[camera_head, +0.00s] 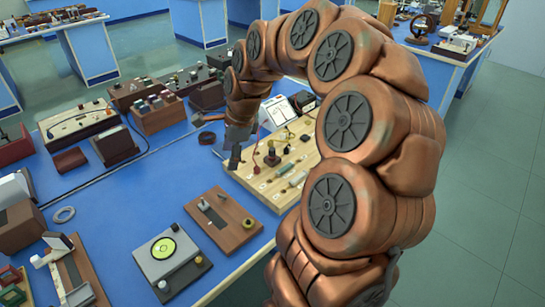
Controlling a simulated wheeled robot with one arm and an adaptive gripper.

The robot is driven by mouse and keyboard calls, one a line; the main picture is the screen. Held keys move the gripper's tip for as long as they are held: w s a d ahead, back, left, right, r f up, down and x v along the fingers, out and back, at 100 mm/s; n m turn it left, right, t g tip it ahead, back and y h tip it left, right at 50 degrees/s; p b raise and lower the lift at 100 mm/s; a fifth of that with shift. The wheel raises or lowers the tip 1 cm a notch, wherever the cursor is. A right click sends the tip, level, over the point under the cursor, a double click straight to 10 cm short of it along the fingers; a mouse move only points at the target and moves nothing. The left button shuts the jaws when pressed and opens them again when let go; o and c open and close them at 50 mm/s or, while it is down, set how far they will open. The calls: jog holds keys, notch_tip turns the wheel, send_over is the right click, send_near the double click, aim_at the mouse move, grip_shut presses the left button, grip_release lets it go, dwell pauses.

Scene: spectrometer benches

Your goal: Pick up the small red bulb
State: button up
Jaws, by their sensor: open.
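My gripper (234,157) is open and points down over the left edge of a pale wooden board (285,200) on the blue bench. The board carries several small parts, among them a dark upright piece (271,157) and pale cylinders. A thin red wire arches up beside the gripper. I cannot make out a small red bulb with certainty; it may be too small, or hidden behind the gripper or arm. Nothing shows held between the fingers.
A brown wooden plate (239,234) and a grey device with a green disc (149,262) lie at the front. Boxes and instruments crowd the left and back. Bare blue bench (130,200) shows between them.

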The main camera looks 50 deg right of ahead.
jog(key=w+d+f+m, duration=0.2)
jog(key=d+m, duration=0.4)
jog(key=d, duration=0.3)
jog(key=m+t+h, duration=0.1)
jog(key=m, duration=0.6)
send_over(273, 149)
jog(key=s, duration=0.2)
notch_tip(273, 149, down, 4)
jog(key=shift+p+x, duration=1)
jog(key=shift+x, duration=2.5)
jog(key=c, duration=1)
jog(key=shift+r+t, duration=0.1)
jog(key=shift+t, duration=0.2)
jog(key=shift+c, duration=0.2)
jog(key=shift+d+r+h+b, duration=0.1)
jog(key=shift+r+h+b, duration=0.2)
jog(key=shift+r+b, duration=0.95)
jog(key=s+a+r+b, duration=0.2)
jog(key=s+a+r, duration=0.3)
jog(key=s+a, duration=0.6)
jog(key=shift+s+r, duration=0.2)
jog(key=shift+s, duration=0.35)
